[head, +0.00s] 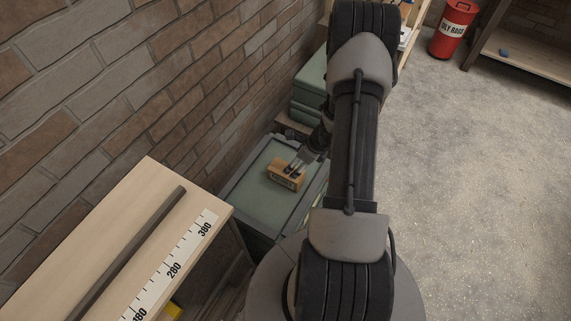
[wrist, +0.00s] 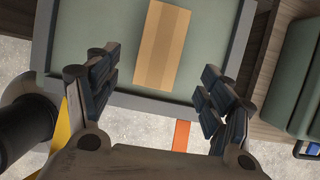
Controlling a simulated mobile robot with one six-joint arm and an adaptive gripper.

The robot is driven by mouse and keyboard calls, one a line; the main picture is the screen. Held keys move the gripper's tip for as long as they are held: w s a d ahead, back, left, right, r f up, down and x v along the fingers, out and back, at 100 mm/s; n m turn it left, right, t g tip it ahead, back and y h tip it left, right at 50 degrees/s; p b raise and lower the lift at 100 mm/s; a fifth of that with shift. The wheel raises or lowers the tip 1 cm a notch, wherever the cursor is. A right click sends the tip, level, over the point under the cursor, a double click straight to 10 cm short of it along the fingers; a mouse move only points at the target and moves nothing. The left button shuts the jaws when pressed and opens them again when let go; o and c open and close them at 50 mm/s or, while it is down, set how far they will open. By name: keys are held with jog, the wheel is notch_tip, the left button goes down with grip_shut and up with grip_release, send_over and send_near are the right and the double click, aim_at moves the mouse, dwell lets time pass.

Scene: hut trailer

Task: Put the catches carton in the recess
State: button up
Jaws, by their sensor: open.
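In the wrist view the carton (wrist: 162,45) shows a plain top with a lighter lengthwise band. My gripper (wrist: 160,88) is open, with its fingers apart and nothing between them. The near end of the carton lies just ahead of the gap. I cannot make out a separate recess.
Stacked green boxes (head: 309,88) stand behind the green surface; one (wrist: 300,75) shows at right in the wrist view. A wooden bench (head: 150,185) with a dark bar and a scale is at left, against the brick wall. A red bin (head: 453,28) stands far right; the floor there is clear.

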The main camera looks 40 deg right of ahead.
jog(key=w+a+r+n+t+y, duration=0.1)
jog(key=w+a+r+n, duration=0.25)
jog(key=r, duration=0.45)
jog(key=w+a+r+n, duration=0.3)
jog(key=a+r+n, duration=0.15)
jog(key=r, duration=0.35)
jog(key=a+r+n+y, duration=0.1)
jog(key=a+r+n, duration=0.6)
jog(key=a+r, duration=0.35)
jog(key=s+a+r+n+g, duration=0.1)
jog(key=s+a+r+n, duration=0.7)
jog(key=s+r, duration=0.15)
jog(key=s+r+n+h, duration=0.3)
jog(key=s+n, duration=0.5)
jog(key=s, duration=0.4)
jog(key=shift+s+r+n, duration=0.15)
jog(key=shift+r+n, duration=0.25)
jog(key=shift+r, duration=0.1)
jog(key=shift+a, duration=0.1)
